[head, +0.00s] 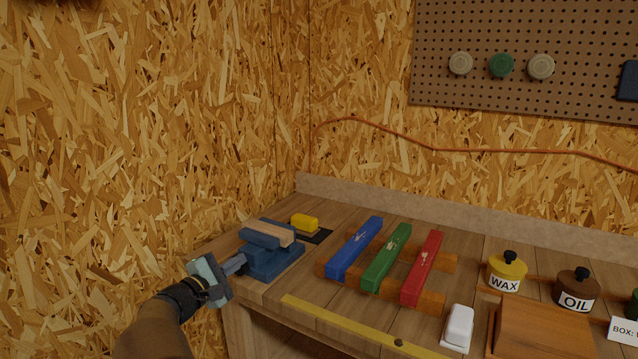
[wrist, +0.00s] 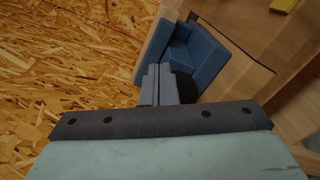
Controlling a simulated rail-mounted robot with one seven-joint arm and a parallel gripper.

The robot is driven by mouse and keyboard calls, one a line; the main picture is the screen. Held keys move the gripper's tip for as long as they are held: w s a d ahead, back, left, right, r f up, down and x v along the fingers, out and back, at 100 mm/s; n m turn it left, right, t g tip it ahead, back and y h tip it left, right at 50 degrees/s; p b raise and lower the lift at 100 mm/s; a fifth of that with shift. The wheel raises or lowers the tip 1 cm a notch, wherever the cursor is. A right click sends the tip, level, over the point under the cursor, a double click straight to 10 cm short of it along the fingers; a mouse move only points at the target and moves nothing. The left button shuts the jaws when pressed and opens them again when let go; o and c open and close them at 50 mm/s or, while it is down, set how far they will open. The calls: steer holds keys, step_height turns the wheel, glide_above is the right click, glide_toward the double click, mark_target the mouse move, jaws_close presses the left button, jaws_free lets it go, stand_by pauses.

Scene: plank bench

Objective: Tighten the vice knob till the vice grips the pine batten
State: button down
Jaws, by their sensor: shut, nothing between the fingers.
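The blue vice (head: 277,262) stands at the left end of the bench; it also shows in the wrist view (wrist: 201,55). The pine batten (head: 273,232) lies along the top of the vice, between its blue jaws; whether both jaws touch it I cannot tell. My gripper (head: 236,264) is at the near left side of the vice. In the wrist view its grey fingers (wrist: 159,82) are together with nothing between them. A dark round knob (wrist: 186,88) shows just right of the fingers, partly hidden by them; I cannot tell whether they touch it.
A yellow block (head: 304,222) sits on a black mat behind the vice. Blue (head: 354,248), green (head: 386,258) and red (head: 422,268) bars lie on wooden rails to the right. A yellow strip (head: 350,325) runs along the front. Wax (head: 506,275) and oil (head: 575,291) jars stand farther right.

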steer(key=shift+f, duration=0.2)
stand_by(0.4)
steer(key=shift+s+d+f+b, duration=0.2)
steer(key=shift+f+b, duration=0.15)
steer(key=shift+b, duration=0.4)
steer(key=shift+s+d+f+b, duration=0.1)
steer(key=shift+d+f+b, duration=0.2)
steer(key=shift+b, duration=0.4)
steer(key=shift+s+f+b, duration=0.1)
steer(key=shift+f+b, duration=0.6)
steer(key=shift+b, duration=0.3)
steer(key=shift+s+d+b, duration=0.1)
steer(key=shift+d+b, duration=0.2)
steer(key=v, duration=0.6)
steer(key=shift+d+r, duration=0.1)
steer(key=shift+r, duration=0.1)
